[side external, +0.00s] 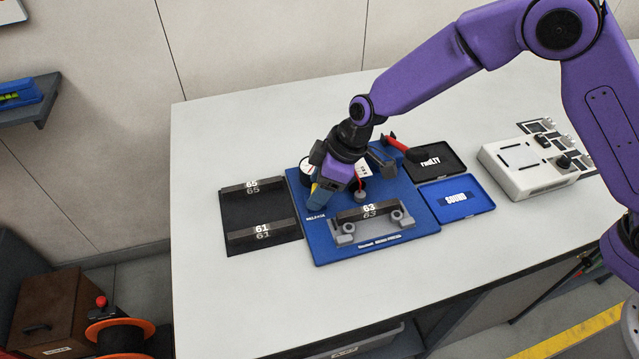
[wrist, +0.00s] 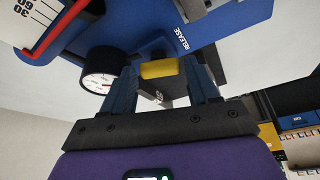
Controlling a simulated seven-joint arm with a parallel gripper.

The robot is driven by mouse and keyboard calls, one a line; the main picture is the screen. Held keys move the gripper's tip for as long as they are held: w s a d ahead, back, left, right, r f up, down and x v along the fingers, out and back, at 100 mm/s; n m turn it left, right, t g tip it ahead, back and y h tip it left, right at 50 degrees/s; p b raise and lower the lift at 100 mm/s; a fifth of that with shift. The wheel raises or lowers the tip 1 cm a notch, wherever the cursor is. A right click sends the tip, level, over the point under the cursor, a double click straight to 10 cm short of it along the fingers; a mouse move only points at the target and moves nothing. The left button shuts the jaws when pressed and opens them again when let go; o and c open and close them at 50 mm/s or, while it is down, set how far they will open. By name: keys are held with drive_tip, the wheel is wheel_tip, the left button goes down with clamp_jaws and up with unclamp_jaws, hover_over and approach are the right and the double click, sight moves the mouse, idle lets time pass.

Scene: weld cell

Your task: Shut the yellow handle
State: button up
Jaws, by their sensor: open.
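The yellow handle (wrist: 160,68) shows in the wrist view as a short yellow block between the tips of my two fingers. My gripper (wrist: 161,82) is open around it, with one blue finger on each side; I cannot tell whether either touches it. In the side view my gripper (side external: 319,197) points down over the left side of the blue fixture board (side external: 325,250), by the RELEASE lettering. There only a small yellow patch (side external: 314,187) shows beside my fingers, and the handle's position is mostly hidden by my gripper.
A dark bar marked 63 (side external: 370,212) sits in grey supports at the board's front. A round gauge (wrist: 100,82) and a red-and-black lever (side external: 408,150) are close by. A black mat (side external: 250,223) with bars 65 and 61 lies left; FAULTY (side external: 452,158) and SOUND (side external: 478,195) trays lie right.

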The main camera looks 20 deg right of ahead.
drive_tip(key=c, duration=0.8)
drive_tip(key=shift+s+a+m+t+h, duration=0.1)
drive_tip(key=shift+m+t+h, duration=0.2)
drive_tip(key=shift+m, duration=0.7)
drive_tip(key=shift+s+m+t+h, duration=0.1)
drive_tip(key=shift+m+t+h, duration=0.15)
drive_tip(key=shift+m, duration=0.75)
drive_tip(key=m+t+h, duration=0.1)
drive_tip(key=m, duration=0.2)
drive_tip(key=shift+s+a, duration=0.1)
drive_tip(key=shift+a+m+t+h, duration=0.15)
drive_tip(key=shift+m+h, duration=0.4)
drive_tip(key=shift+m, duration=1.1)
drive_tip(key=shift+m+t+h, duration=0.1)
drive_tip(key=shift+m+h, duration=0.4)
drive_tip(key=shift+m, duration=1.15)
